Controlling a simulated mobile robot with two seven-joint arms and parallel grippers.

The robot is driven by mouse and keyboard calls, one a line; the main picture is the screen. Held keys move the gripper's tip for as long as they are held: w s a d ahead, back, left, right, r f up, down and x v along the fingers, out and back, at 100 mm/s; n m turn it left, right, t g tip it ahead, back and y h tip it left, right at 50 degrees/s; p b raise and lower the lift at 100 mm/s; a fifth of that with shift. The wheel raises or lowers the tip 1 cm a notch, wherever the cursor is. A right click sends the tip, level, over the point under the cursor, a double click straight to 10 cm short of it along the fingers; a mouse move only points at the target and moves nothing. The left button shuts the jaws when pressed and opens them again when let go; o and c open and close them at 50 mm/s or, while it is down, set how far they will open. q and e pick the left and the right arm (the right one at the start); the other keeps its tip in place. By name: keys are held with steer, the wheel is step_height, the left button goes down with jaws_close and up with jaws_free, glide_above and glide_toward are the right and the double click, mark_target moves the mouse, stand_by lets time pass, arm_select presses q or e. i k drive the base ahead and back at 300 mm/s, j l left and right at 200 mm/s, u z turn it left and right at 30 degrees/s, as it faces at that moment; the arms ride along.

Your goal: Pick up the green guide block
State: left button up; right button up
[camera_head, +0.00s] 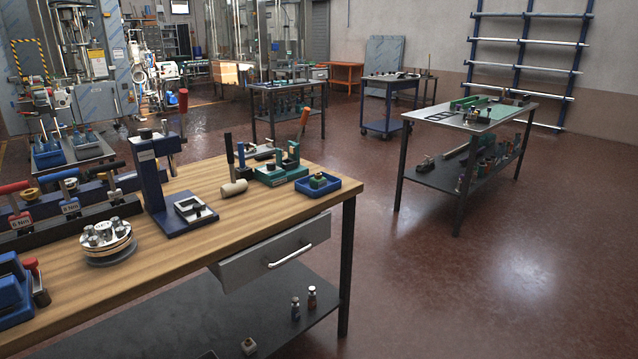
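I cannot tell for certain which green thing is the green guide block. A small green block with a brass-coloured part (318,181) sits in a small blue tray (340,189) at the right end of the near wooden workbench (235,208). A larger green fixture (281,173) stands on the bench just left of the tray. On the far right table (421,116) a long green block (468,102) lies near the back edge, with a green mat (502,113) beside it. Neither gripper shows in this view.
Open red floor (480,270) lies to the right. A blue cart (388,91) stands behind.

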mark_target(314, 183)
steer(key=i+l+u, duration=0.3)
steer(key=i+l, duration=1.25)
steer(key=l, duration=0.15)
